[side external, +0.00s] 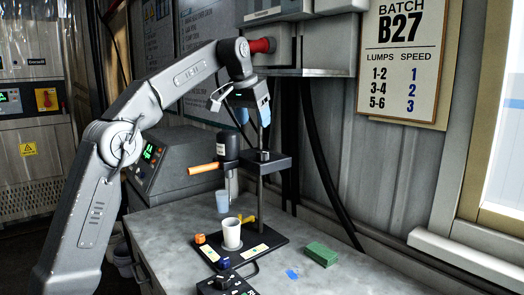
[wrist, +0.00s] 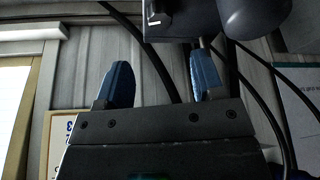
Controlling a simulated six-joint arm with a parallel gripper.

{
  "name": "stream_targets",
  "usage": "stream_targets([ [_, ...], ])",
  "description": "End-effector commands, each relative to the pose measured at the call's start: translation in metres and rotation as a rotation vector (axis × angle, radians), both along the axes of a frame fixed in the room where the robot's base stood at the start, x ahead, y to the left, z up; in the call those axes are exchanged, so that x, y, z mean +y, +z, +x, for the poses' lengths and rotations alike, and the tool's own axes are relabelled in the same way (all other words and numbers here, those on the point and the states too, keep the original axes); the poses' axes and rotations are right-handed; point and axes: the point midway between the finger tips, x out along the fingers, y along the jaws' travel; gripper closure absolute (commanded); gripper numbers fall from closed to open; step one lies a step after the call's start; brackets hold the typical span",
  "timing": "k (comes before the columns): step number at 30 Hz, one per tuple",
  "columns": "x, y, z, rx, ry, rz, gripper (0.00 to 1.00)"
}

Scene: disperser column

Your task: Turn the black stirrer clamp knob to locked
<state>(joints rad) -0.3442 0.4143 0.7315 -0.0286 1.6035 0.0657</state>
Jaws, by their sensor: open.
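The stirrer (side external: 228,146) is a dark upright body with an orange handle (side external: 203,168), held beside a metal column (side external: 260,190) by a black clamp block (side external: 276,163). A small dark knob-like part (side external: 264,155) shows on the block; I cannot read its setting. My gripper (side external: 253,116) is above the block near the column's upper part, open, with blue fingers pointing down. In the wrist view my gripper (wrist: 157,80) has its fingers apart with nothing gripped between them. The clamp block (wrist: 180,22) shows beyond the fingertips, and the column is close to the right finger.
A white cup (side external: 232,233) stands on the black base plate (side external: 272,238), under the stirrer. An orange block, a blue block and a black control box (side external: 226,284) are near it. A green block (side external: 321,254) lies right. Black cables hang behind the column. The bench's right front is mostly clear.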

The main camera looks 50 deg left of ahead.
Motion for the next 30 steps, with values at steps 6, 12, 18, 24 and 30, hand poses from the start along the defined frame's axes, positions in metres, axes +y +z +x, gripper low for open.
stream_targets([
  [6, 0.004, -0.043, 0.016, 0.005, 0.0, 0.0, 0.38],
  [12, 0.008, -0.075, 0.029, 0.004, 0.001, -0.001, 0.38],
  [18, 0.01, -0.092, 0.037, 0.001, 0.001, 0.0, 0.38],
  [24, 0.011, -0.097, 0.038, 0.0, 0.002, 0.001, 0.38],
  [30, 0.011, -0.096, 0.038, 0.001, 0.002, 0.001, 0.42],
])
